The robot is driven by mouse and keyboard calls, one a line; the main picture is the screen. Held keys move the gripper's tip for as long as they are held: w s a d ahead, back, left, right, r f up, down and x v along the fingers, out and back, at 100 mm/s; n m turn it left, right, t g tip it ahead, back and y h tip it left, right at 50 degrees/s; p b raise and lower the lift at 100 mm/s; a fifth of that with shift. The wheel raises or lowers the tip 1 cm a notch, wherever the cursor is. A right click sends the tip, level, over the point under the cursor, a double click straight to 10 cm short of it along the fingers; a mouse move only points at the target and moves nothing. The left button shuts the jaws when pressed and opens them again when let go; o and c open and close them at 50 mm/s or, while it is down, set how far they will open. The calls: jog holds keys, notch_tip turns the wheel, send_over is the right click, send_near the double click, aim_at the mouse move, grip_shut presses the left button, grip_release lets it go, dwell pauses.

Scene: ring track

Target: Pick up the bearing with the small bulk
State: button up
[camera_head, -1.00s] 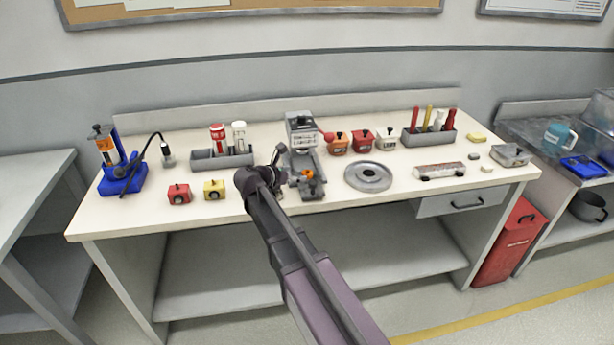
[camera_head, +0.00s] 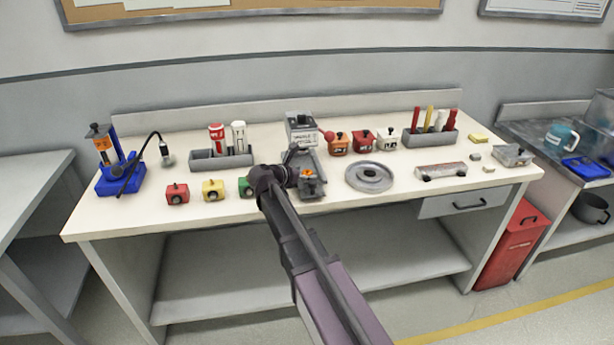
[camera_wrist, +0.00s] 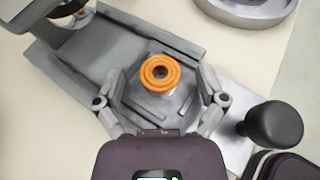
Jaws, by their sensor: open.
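An orange ring-shaped part, seemingly the bearing (camera_wrist: 160,73), sits on a grey metal fixture (camera_wrist: 105,55) in the wrist view. In the head view the orange part (camera_head: 308,174) shows at the front end of the grey bench device (camera_head: 300,128). My gripper (camera_wrist: 160,92) is open, with one finger to the left and one to the right of the orange ring, a little nearer the bottom of the picture. I see no finger touching the ring. In the head view my wrist hides part of the device, and the fingers are hard to make out.
A dark knob (camera_wrist: 273,125) stands right of my gripper. A round grey disc (camera_head: 369,177) lies right of the device. Red (camera_head: 177,194), yellow (camera_head: 213,190) and green (camera_head: 245,187) blocks stand to the left. Small boxes (camera_head: 362,140) stand behind the disc.

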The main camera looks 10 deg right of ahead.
aim_at(305, 173)
dwell(0.3)
grip_shut()
jog(key=shift+r, duration=0.1)
notch_tip(305, 173, up, 18)
jog(key=p, duration=1.8)
dwell(0.4)
